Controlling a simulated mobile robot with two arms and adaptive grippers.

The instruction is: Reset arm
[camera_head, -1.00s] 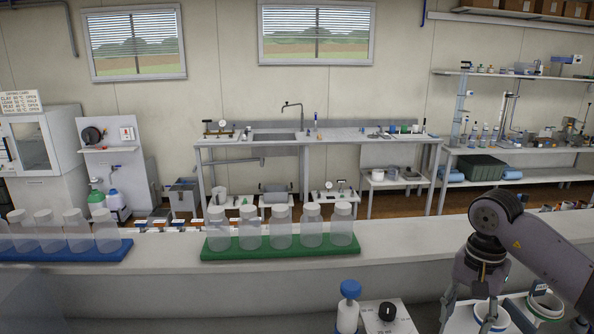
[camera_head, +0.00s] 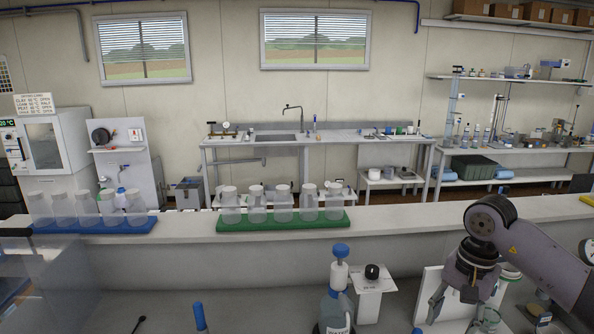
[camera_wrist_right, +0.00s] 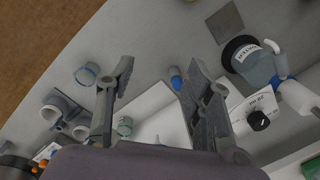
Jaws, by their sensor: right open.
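My right gripper (camera_head: 452,310) is at the lower right of the head view, at the end of my grey right arm (camera_head: 530,250), pointing down over the bench. In the right wrist view the two dark fingers (camera_wrist_right: 150,95) stand apart with nothing between them, so it is open and empty. Below it are a white board (camera_head: 445,292) and small cups. My left gripper is not in view.
A dispenser bottle with a blue cap (camera_head: 340,250) and a white box with a black knob (camera_head: 372,285) stand left of the gripper. Clear bottles stand on a green rack (camera_head: 283,226) and a blue rack (camera_head: 95,229) on the ledge behind. A white oven (camera_head: 60,145) is at the far left.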

